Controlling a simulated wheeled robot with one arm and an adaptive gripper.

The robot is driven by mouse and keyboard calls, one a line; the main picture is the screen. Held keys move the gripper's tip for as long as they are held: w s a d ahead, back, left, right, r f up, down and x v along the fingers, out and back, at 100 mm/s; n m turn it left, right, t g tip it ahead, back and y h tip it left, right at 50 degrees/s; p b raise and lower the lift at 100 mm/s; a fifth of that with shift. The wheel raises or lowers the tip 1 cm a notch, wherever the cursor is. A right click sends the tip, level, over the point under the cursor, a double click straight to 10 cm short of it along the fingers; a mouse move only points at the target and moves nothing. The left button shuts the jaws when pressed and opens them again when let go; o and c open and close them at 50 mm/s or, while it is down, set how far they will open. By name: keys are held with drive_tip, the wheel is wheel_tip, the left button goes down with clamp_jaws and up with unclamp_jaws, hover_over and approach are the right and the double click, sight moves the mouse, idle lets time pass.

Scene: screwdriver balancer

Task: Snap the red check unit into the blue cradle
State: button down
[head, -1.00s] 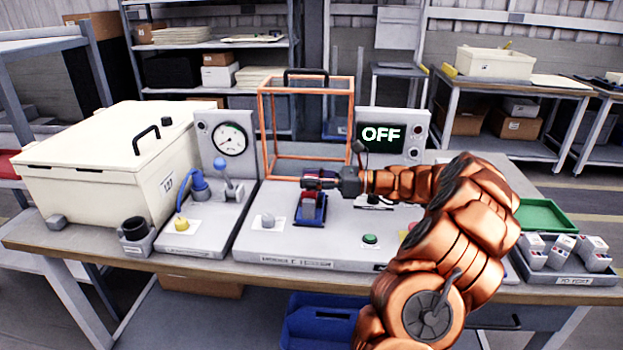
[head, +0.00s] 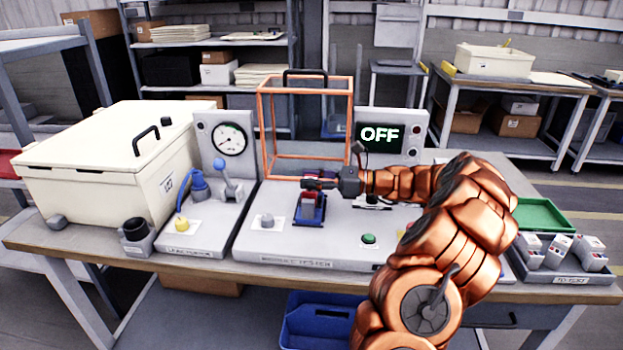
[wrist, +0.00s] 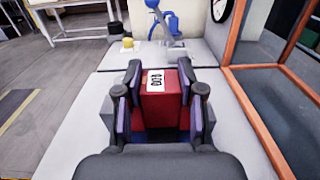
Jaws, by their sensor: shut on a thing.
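The red check unit (wrist: 172,108), with a white label on top, sits between the fingers of my gripper (wrist: 160,98) in the wrist view. My gripper is shut on it. In the head view my gripper (head: 316,184) is over the blue cradle (head: 309,221) on the grey bench panel, and the red unit (head: 310,204) shows low, within the cradle's outline. The fingers hide part of both. I cannot tell whether the unit is fully seated or snapped in.
An orange frame (head: 262,130) stands close behind the cradle. A screen reading OFF (head: 381,134) is at the back right. A grey knob (head: 267,219) is left of the cradle and a green button (head: 369,239) right of it. Small units sit in a tray (head: 572,276) at far right.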

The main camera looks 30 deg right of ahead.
drive_tip(key=shift+f, duration=0.75)
idle(1.2)
drive_tip(key=shift+r+p, duration=0.15)
drive_tip(key=shift+p, duration=0.5)
idle(0.5)
drive_tip(key=c, duration=1.1)
unclamp_jaws()
drive_tip(key=o, duration=0.5)
drive_tip(key=shift+f, duration=0.2)
drive_tip(key=shift+r, duration=0.15)
wheel_tip(320, 180, up, 10)
drive_tip(key=shift+f, duration=0.1)
